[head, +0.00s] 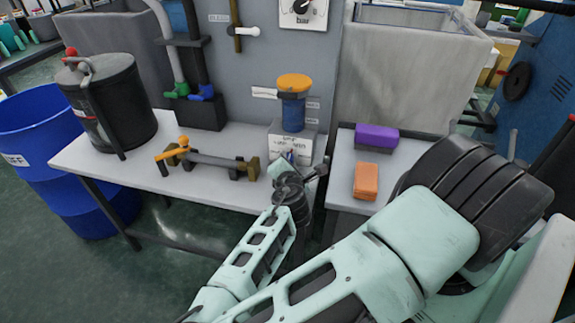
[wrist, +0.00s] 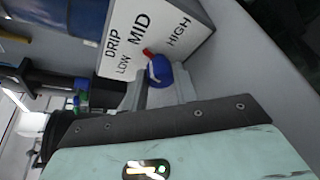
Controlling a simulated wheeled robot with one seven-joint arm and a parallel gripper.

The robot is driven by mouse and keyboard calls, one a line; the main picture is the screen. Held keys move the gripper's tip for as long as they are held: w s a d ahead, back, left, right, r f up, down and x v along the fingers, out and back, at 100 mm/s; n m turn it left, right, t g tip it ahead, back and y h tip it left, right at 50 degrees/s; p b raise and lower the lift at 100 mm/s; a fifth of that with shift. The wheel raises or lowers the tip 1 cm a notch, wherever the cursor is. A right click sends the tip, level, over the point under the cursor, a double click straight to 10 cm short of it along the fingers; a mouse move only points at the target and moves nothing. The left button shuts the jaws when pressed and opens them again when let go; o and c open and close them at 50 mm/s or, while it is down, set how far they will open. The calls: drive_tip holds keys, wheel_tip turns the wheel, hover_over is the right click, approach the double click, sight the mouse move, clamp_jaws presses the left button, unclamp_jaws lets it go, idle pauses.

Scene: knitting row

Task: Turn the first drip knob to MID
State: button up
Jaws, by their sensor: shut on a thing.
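The drip box (head: 295,143) is a pale block on the bench below an orange-capped blue cylinder. In the wrist view its sloped white face (wrist: 190,18) reads DRIP, LOW, MID and HIGH. The blue drip knob (wrist: 160,70) sits on that face, with a red pointer (wrist: 148,53) directed roughly toward MID. My gripper (wrist: 160,86) is shut on the knob, one finger on each side. In the head view my gripper (head: 287,168) is at the front of the box and hides most of the knob.
An orange-handled pipe valve (head: 215,161) lies left of the box on the bench (head: 100,165). A purple block (head: 377,137) and an orange block (head: 366,181) lie on the side table to the right. A dark canister (head: 110,105) and blue barrel (head: 40,120) stand at left.

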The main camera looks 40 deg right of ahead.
idle(0.3)
drive_tip(key=o, duration=1)
drive_tip(key=shift+c, duration=0.2)
